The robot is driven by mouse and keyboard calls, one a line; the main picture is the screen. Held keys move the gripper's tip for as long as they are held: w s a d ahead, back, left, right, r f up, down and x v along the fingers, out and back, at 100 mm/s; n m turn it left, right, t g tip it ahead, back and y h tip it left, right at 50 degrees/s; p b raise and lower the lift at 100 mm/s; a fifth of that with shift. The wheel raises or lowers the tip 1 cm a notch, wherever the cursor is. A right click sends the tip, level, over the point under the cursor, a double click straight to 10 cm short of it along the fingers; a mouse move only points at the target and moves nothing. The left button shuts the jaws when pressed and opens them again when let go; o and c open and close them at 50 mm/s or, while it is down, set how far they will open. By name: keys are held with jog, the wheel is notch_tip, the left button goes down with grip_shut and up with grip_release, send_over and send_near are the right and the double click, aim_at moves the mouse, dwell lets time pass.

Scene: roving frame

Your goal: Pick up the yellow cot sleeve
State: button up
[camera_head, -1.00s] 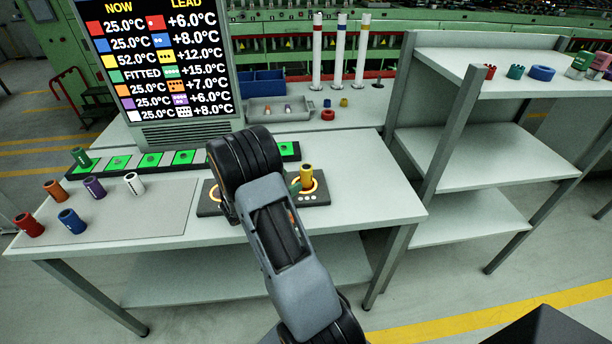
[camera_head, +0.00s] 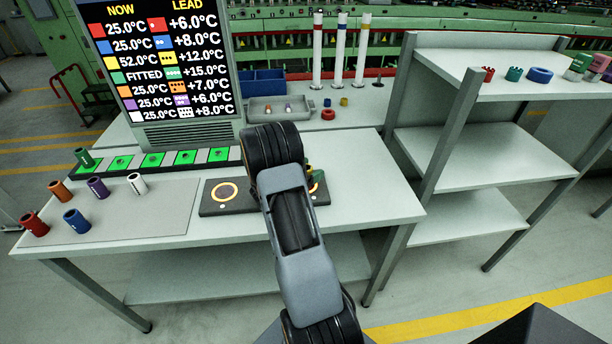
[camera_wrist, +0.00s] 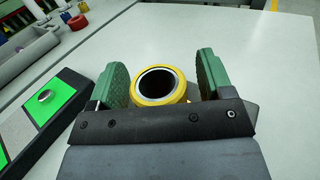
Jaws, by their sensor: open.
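The yellow cot sleeve (camera_wrist: 183,86) stands upright in the wrist view, its dark bore and pale inner ring facing the camera. My gripper (camera_wrist: 163,74) is open, with a green finger pad on each side of the sleeve. The left pad is close to the sleeve; a small gap shows at the right pad. In the head view my arm hides nearly all of the sleeve, and only a bit of my gripper (camera_head: 314,180) shows above the dark two-ring plate (camera_head: 240,207).
Red (camera_head: 34,225), orange (camera_head: 59,191), purple (camera_head: 97,187), blue (camera_head: 76,221) and white (camera_head: 137,184) sleeves stand on the table's left. A strip of green pads (camera_head: 186,158) runs behind. A shelf unit (camera_head: 470,150) stands right. The table right of the sleeve is clear.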

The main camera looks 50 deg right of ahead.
jog(key=shift+c, duration=0.2)
jog(key=c, duration=1.1)
